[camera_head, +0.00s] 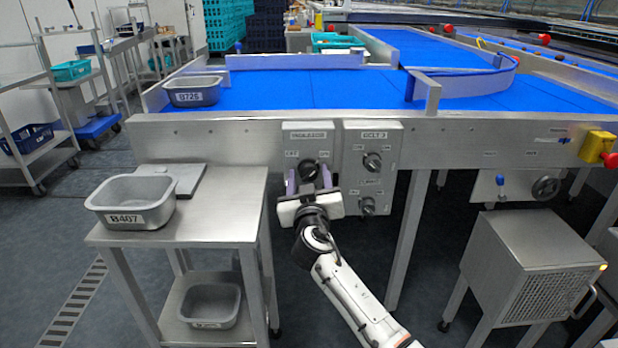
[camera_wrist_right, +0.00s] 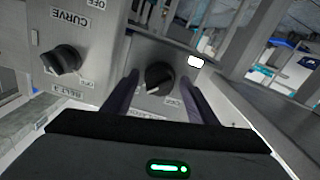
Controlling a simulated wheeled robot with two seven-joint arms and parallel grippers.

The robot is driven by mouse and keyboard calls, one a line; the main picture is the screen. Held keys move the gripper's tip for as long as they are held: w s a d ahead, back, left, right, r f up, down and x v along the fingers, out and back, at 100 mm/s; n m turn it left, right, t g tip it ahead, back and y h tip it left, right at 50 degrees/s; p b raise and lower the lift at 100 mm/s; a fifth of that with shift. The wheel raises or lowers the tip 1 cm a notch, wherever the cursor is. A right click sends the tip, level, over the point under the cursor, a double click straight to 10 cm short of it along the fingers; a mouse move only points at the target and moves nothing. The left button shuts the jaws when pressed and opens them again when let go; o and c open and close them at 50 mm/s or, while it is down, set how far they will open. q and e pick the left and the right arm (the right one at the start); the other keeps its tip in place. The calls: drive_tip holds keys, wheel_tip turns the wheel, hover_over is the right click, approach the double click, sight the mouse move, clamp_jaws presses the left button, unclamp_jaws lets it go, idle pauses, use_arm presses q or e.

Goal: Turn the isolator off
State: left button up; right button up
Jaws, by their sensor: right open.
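The isolator is a dark round knob (camera_head: 308,170) on a grey panel (camera_head: 299,143) on the front of the conveyor. Small white labels sit above it, with OFF on the left in the head view. The same knob (camera_wrist_right: 158,77) shows in the right wrist view, where the picture is roughly upside down. My right gripper (camera_head: 309,179) is open, its two dark fingers on either side of the knob; contact cannot be told. It also shows in the right wrist view (camera_wrist_right: 160,88). Which way the knob points is unclear. My left gripper is not in view.
A second panel (camera_head: 354,150) with two more knobs, (camera_head: 372,162) and (camera_head: 367,206), stands just right. A steel side table (camera_head: 225,212) with a grey tub (camera_head: 130,203) stands left. A red button on a yellow box (camera_head: 597,146) is far right.

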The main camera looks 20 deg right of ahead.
drive_tip(key=c, duration=1.1)
drive_tip(key=shift+o, duration=0.2)
